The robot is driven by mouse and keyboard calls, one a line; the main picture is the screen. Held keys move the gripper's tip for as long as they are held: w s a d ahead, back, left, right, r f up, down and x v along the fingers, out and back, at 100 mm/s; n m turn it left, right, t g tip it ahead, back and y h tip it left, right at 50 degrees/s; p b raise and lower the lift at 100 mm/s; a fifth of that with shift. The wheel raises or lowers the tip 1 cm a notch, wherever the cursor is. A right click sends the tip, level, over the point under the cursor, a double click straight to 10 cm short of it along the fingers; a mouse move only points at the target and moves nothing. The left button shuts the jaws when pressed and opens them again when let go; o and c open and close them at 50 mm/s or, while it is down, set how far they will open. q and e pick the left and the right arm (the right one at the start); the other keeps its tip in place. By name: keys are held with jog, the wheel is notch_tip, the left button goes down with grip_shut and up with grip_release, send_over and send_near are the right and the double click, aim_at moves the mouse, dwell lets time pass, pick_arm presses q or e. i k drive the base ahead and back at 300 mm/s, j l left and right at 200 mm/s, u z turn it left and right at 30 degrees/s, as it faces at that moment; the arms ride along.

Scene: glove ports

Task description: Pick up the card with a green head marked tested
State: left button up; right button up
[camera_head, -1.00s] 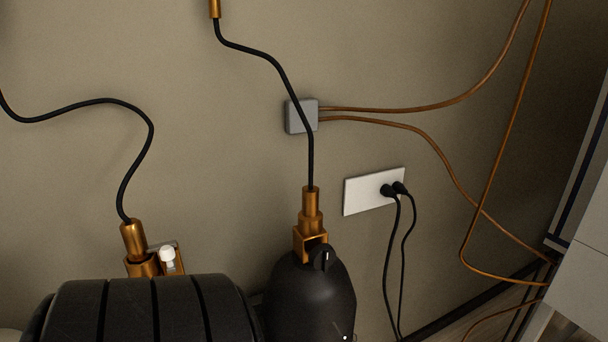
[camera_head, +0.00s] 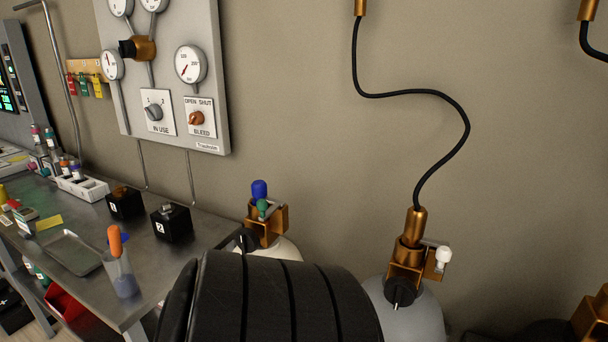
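I cannot pick out the word tested anywhere; all lettering on the small cards is too small to read. Red, green and yellow tags hang from a wooden rack on the wall, the green tag (camera_head: 84,85) in the middle. Neither of my grippers is in view.
The bench also holds a shallow metal tray (camera_head: 73,252), a clear cup with an orange-handled tool (camera_head: 118,265), black blocks (camera_head: 172,222) and a white vial rack (camera_head: 82,187). Gas cylinders (camera_head: 405,315) with brass valves stand right of it. A gauge panel (camera_head: 185,120) is on the wall.

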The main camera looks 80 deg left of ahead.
aim_at(25, 233)
jog(key=u, duration=4.3)
jog(key=i+j+z, duration=0.1)
jog(key=z, duration=0.3)
jog(key=i+j+z, duration=0.15)
jog(key=i+z, duration=0.15)
jog(key=z, duration=0.15)
jog(key=i+j+z, duration=0.1)
jog(key=i+j, duration=0.15)
jog(key=i+j+z, duration=0.1)
jog(key=i+j, duration=0.2)
jog(key=j, duration=0.15)
jog(key=i+j+z, duration=0.1)
jog(key=i+j, duration=0.15)
jog(key=i+j+z, duration=0.1)
jog(key=j, duration=0.4)
jog(key=i, duration=0.1)
